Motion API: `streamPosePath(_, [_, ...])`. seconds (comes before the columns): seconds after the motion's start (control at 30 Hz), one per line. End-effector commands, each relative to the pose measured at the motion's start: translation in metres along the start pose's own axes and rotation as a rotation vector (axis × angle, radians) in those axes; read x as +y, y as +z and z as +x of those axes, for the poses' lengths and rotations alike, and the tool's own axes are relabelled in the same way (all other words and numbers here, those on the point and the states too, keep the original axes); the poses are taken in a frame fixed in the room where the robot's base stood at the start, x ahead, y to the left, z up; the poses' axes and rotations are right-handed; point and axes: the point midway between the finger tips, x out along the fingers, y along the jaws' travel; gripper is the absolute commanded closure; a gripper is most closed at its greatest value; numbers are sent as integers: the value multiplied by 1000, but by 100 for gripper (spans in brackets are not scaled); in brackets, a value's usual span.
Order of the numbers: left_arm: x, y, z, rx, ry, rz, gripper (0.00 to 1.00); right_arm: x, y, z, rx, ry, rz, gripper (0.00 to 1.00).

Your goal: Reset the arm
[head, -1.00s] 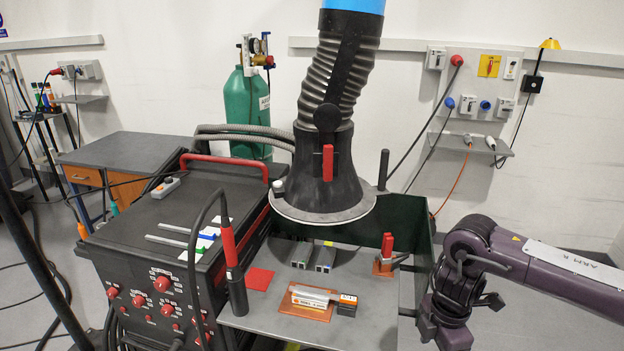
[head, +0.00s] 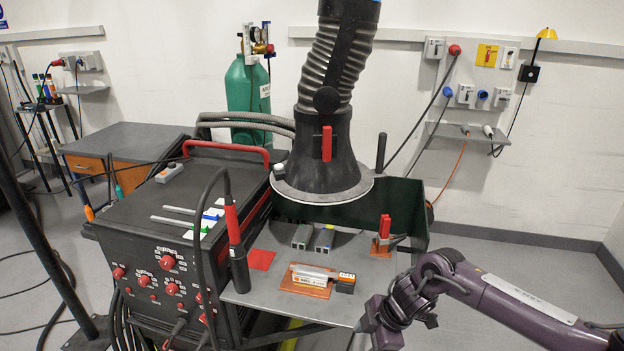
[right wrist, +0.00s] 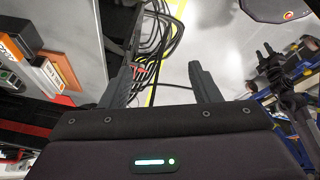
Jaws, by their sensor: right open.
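My right arm (head: 520,310) comes in from the right in the head view, its wrist low beside the front right corner of the grey work table. The right gripper's fingers are below the picture edge there. In the right wrist view my right gripper (right wrist: 165,85) is open, its two dark fingers apart with nothing between them. Beyond them are the floor, black cables (right wrist: 150,55) and a yellow floor line.
The grey work table (head: 275,300) holds an orange plate (head: 306,291) with a metal piece, grey blocks (head: 302,237) and a red-handled clamp (head: 384,228). A fume extraction hood (head: 323,165) hangs above it. A black power unit (head: 150,230) stands left.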

Motion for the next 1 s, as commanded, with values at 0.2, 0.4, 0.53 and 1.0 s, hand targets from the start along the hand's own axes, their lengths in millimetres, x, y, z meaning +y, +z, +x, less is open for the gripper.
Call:
streamPosePath(0.2, [2,11,15,-13,2,0,64,4,-12,106,228,121,231,44])
streamPosePath(0.4, [2,13,27,-15,2,0,64,-37,46,210,283,249,593,44])
streamPosePath(0.53, [2,14,32,-16,2,0,64,-96,101,265,220,298,807,44])
streamPosePath(1.0, [2,16,45,-16,2,0,64,-402,231,357,-206,280,1302,44])
